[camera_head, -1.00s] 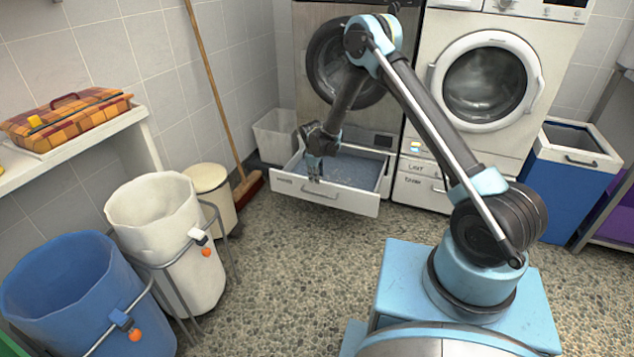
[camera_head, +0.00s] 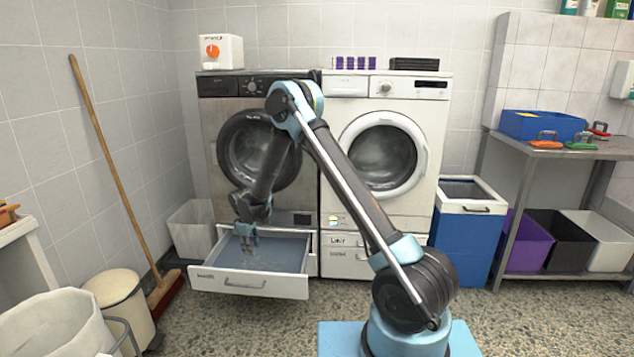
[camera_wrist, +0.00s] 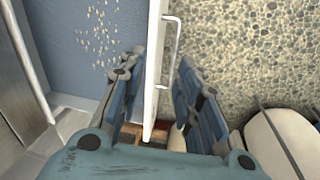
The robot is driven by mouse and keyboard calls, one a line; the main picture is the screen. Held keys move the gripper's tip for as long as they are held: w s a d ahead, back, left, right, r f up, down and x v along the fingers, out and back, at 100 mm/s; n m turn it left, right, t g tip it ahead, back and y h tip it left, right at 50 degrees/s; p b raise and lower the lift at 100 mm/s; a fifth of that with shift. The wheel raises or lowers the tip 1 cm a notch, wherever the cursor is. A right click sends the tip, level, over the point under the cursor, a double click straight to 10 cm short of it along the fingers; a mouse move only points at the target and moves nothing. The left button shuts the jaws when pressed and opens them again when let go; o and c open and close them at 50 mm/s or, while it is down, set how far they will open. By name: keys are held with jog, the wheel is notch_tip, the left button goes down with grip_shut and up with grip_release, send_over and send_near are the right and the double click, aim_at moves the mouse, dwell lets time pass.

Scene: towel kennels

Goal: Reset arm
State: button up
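My arm reaches out over the pulled-out drawer (camera_head: 225,283) below the dark-fronted machine (camera_head: 222,109). My gripper (camera_head: 247,246) points down above the drawer's front part. In the wrist view my gripper (camera_wrist: 163,100) is open, its two fingers apart. The drawer's white front panel (camera_wrist: 153,65) shows between the fingers, its handle on the floor side. I cannot tell whether a finger touches the panel. Small pale bits (camera_wrist: 98,30) lie on the drawer's blue-grey bottom. Nothing is visible held between the fingers.
A white machine (camera_head: 436,120) stands right of the dark one. A blue bin (camera_head: 465,240) and a metal table (camera_head: 600,150) are further right. A broom (camera_head: 118,180), a cream bin (camera_head: 115,290) and a white bin (camera_head: 45,325) stand left. Speckled floor lies open before the drawer.

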jog(key=d+r+m, duration=0.3)
jog(key=d+r, duration=1.1)
jog(key=r, duration=0.2)
jog(key=s+d+r+m, duration=0.2)
jog(key=s+d+r, duration=0.25)
jog(key=d, duration=0.35)
jog(key=s+d+r+m, duration=0.2)
jog(key=s+d+r, duration=0.2)
jog(key=d+r, duration=0.3)
jog(key=s+d+r+m, duration=0.1)
jog(key=s+d+m, duration=0.2)
jog(key=s+d, duration=0.7)
jog(key=s+d+m, duration=0.3)
jog(key=s+d, duration=0.4)
jog(key=s, duration=0.5)
jog(key=s+d+f+m, duration=0.2)
jog(key=s+f, duration=0.3)
jog(key=s, duration=0.3)
jog(key=shift+d, duration=0.45)
jog(key=shift+w+f, duration=0.15)
jog(key=shift+w, duration=0.35)
